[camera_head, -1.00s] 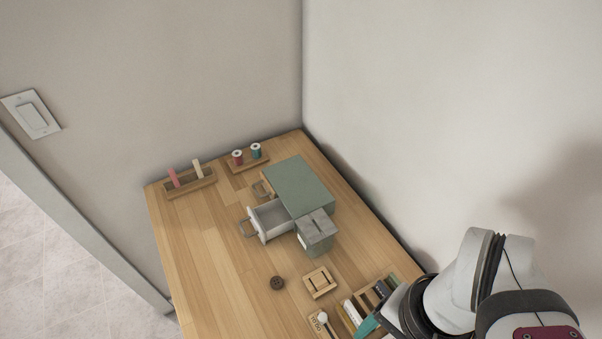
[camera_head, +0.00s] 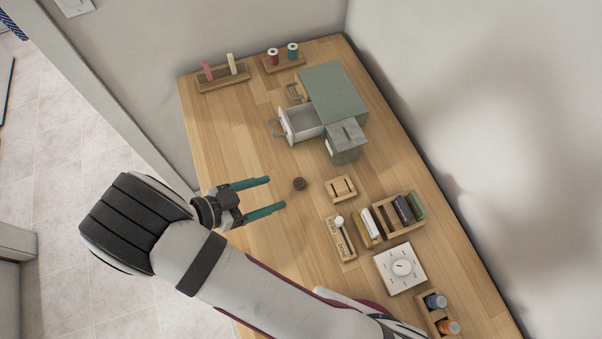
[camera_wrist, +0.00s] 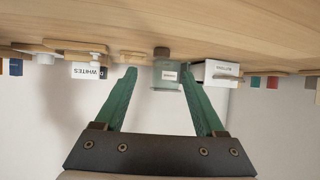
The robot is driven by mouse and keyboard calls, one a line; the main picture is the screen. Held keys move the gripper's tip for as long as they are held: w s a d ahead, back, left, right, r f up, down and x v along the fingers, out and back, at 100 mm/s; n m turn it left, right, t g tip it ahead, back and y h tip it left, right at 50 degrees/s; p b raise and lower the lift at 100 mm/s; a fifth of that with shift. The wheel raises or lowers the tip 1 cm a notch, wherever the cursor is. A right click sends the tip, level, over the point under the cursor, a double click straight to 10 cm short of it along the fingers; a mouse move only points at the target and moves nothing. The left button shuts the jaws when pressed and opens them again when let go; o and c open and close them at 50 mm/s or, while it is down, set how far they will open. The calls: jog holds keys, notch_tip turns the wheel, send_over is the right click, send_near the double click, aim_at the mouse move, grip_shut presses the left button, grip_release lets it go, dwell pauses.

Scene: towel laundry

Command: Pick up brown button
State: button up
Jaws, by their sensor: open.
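The brown button (camera_head: 299,184) is a small round dark disc lying on the wooden table (camera_head: 235,130), left of a small wooden tray. My gripper (camera_head: 277,193) is open and empty, with its two green fingers pointing toward the button from the left. The fingertips are close to the button but apart from it in the head view. In the wrist view, which is upside down, the button (camera_wrist: 161,52) shows beyond the gap between the open fingers (camera_wrist: 158,77), near the table surface.
A green cabinet (camera_head: 333,92) has its white drawer (camera_head: 303,126) pulled open. A slotted green box (camera_head: 345,150) stands beside it. The small wooden tray (camera_head: 341,197), a sorter (camera_head: 389,230) and a white dial (camera_head: 401,267) lie right.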

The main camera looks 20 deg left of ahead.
aim_at(299, 183)
jog(key=x, duration=0.7)
jog(key=shift+w+f, duration=0.15)
jog(key=shift+w, duration=0.15)
grip_shut()
